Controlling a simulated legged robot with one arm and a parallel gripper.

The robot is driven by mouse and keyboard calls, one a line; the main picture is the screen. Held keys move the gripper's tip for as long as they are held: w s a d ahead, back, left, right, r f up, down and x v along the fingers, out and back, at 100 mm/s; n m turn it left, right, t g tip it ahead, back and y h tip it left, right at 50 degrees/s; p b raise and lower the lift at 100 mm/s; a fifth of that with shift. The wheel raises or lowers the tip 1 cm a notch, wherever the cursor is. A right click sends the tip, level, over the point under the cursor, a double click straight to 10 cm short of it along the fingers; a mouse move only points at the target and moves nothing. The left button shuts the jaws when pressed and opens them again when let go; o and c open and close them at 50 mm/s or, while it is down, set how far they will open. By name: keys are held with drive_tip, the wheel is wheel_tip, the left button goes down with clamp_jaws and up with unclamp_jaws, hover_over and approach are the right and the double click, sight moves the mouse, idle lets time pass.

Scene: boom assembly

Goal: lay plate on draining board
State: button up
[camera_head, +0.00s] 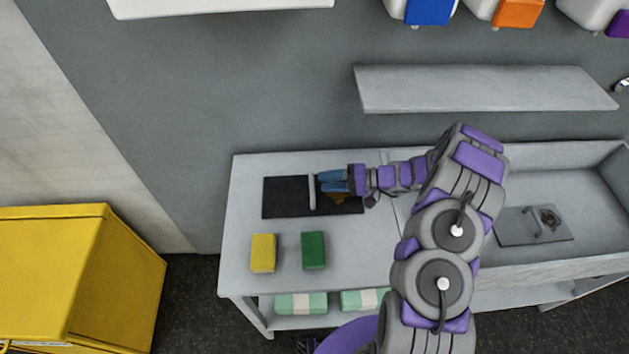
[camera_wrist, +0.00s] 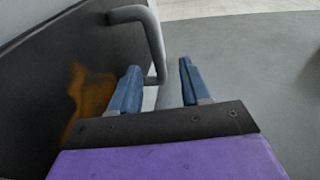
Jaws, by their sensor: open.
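A flat black plate (camera_head: 283,200) with a grey bar handle (camera_head: 311,190) and a brown stain lies on the left part of the grey counter. The plate (camera_wrist: 55,70) and its handle (camera_wrist: 152,38) also show in the wrist view. My gripper (camera_head: 319,182) is over the plate, close to the handle from the right. In the wrist view my gripper's blue fingers (camera_wrist: 160,70) are apart, and the handle's near end shows between them. A grey plate (camera_head: 510,232) with a handle and a dark stain lies in the sink at right. I cannot tell which surface is the draining board.
A yellow sponge (camera_head: 263,253) and a green sponge (camera_head: 313,250) sit on the counter in front of the black plate. The sink (camera_head: 580,200) has raised walls. A shelf (camera_head: 480,88) hangs above. A yellow cabinet (camera_head: 70,270) stands at left.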

drive_tip(key=v, duration=0.6)
drive_tip(key=shift+d+p, duration=0.3)
drive_tip(key=shift+d, duration=0.05)
drive_tip(key=s+a+r+n+g+h, duration=0.25)
drive_tip(key=s+a+r, duration=0.25)
drive_tip(key=s+r, duration=0.35)
drive_tip(key=s+a+r+n+g+h, duration=0.1)
drive_tip(key=s+a+r+g+h, duration=0.35)
drive_tip(key=s+r, duration=0.4)
drive_tip(key=s+d+r+m+t+h, duration=0.1)
drive_tip(key=s+d+h, duration=0.3)
drive_tip(key=s, duration=0.6)
drive_tip(key=s+d+r+m+t+h, duration=0.1)
drive_tip(key=s+d+r+h, duration=0.3)
drive_tip(key=s, duration=0.6)
drive_tip(key=shift+s+d+r+t+h, duration=0.15)
drive_tip(key=shift+s+d+t+h, duration=0.15)
drive_tip(key=shift+d+t, duration=0.25)
